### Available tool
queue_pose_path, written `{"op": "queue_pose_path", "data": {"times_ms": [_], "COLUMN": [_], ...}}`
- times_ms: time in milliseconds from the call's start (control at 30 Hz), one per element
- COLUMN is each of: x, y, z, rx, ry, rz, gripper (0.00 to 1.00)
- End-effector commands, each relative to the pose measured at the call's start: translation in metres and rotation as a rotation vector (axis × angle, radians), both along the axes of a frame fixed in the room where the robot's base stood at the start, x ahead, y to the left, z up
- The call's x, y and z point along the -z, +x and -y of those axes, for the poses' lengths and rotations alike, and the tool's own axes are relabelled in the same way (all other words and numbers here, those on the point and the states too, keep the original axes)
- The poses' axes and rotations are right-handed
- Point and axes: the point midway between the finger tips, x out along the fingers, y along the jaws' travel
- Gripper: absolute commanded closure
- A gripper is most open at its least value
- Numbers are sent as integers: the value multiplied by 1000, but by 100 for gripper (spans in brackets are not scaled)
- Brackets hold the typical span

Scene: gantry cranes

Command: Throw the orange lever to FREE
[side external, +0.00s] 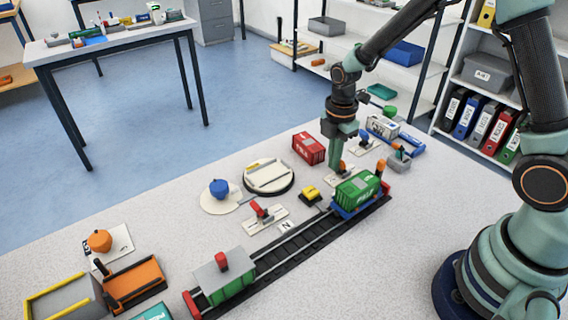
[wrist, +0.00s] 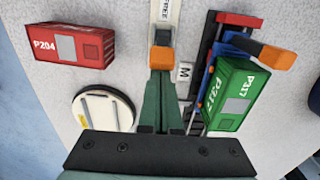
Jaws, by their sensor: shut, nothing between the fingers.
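The orange lever (wrist: 161,58) stands on a narrow white plate (wrist: 166,12) in the wrist view. The word FREE is partly readable on the plate, beyond the handle. My gripper (wrist: 160,78) is shut and empty, its fingertips close up against the near side of the orange handle. I cannot tell whether they touch. In the side view my gripper (side external: 340,182) points down beside the green container, and a bit of orange (side external: 342,167) shows at its fingers. The lower part of the lever is hidden behind the fingers.
A green container (wrist: 228,95) on a blue wagon stands close right, with an orange-tipped handle (wrist: 275,56) at its end. A red container (wrist: 70,45) and a round turntable (wrist: 104,108) lie left. A red lever (side external: 260,211) stands nearby beside the track (side external: 305,238).

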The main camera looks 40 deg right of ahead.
Motion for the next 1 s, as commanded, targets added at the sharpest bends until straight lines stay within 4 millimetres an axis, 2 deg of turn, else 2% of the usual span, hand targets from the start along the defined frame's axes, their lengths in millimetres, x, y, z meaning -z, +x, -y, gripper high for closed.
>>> {"op": "queue_pose_path", "data": {"times_ms": [800,1000], "x": [0,0], "y": [0,0], "z": [30,32], "rx": [1,-1], "ry": [0,0], "rz": [0,0], "gripper": [100,100]}}
